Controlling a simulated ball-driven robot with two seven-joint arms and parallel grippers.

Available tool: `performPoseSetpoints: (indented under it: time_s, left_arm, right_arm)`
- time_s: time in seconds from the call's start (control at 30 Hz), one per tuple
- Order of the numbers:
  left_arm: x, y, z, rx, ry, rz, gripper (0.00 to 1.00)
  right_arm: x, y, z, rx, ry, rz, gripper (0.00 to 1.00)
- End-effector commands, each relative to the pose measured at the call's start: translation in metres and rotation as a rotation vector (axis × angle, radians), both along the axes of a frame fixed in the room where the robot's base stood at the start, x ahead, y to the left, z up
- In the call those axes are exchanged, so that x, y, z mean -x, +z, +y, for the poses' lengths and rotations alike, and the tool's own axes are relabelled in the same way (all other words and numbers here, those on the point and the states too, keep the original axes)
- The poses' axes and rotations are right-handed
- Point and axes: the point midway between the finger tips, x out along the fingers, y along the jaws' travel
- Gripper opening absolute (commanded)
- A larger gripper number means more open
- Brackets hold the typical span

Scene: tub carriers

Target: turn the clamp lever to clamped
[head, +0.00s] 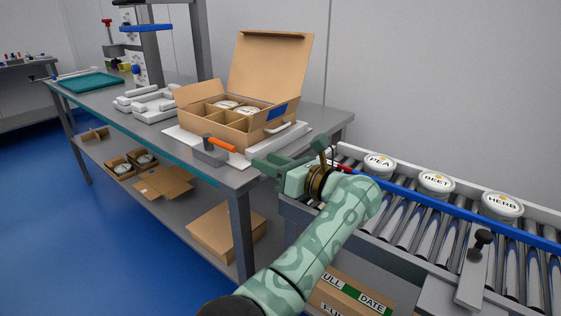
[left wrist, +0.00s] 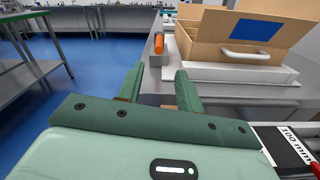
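The clamp lever has an orange handle (head: 222,144) on a dark grey block (head: 209,153) at the front edge of the bench, beside the open carton. The handle points to the right and slightly toward the viewer in the head view. In the left wrist view the orange handle (left wrist: 158,43) shows end-on beyond the fingers. My left gripper (head: 268,164) is to the right of the lever and apart from it. In the left wrist view its two green fingers (left wrist: 157,78) are spread with nothing between them. My right gripper is in neither view.
The open carton (head: 193,98) holds white-lidded tubs and stands on a white plate behind the lever. A roller conveyor (head: 403,226) with several labelled tubs lies to the right. White fixtures (head: 150,103) and a teal tray (head: 90,83) lie farther left on the bench.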

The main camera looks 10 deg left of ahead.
Motion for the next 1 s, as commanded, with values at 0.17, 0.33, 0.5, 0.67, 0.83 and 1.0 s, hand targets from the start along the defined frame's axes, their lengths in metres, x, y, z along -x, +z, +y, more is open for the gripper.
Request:
performPoseSetpoints:
  time_s: [0.17,0.33,0.5,0.67,0.83,1.0]
  left_arm:
    - [0.010,-0.001,-0.022,-0.001,0.000,0.000,0.36]
    - [0.013,-0.002,-0.029,-0.001,0.001,0.003,0.36]
    - [0.013,-0.002,-0.029,0.001,0.001,0.003,0.36]
    - [0.013,-0.004,-0.027,-0.020,-0.008,0.011,0.36]
    - [0.008,-0.012,-0.018,-0.286,-0.111,0.104,0.36]
    - [0.018,-0.032,-0.023,-0.836,-0.274,0.310,0.36]
  right_arm:
    - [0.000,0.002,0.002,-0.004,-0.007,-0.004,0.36]
    - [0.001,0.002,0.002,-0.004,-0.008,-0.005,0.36]
    - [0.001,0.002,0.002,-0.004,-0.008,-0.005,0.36]
    - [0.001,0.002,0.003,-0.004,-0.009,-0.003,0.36]
    - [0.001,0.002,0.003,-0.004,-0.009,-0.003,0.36]
    - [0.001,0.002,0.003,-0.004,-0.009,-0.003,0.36]
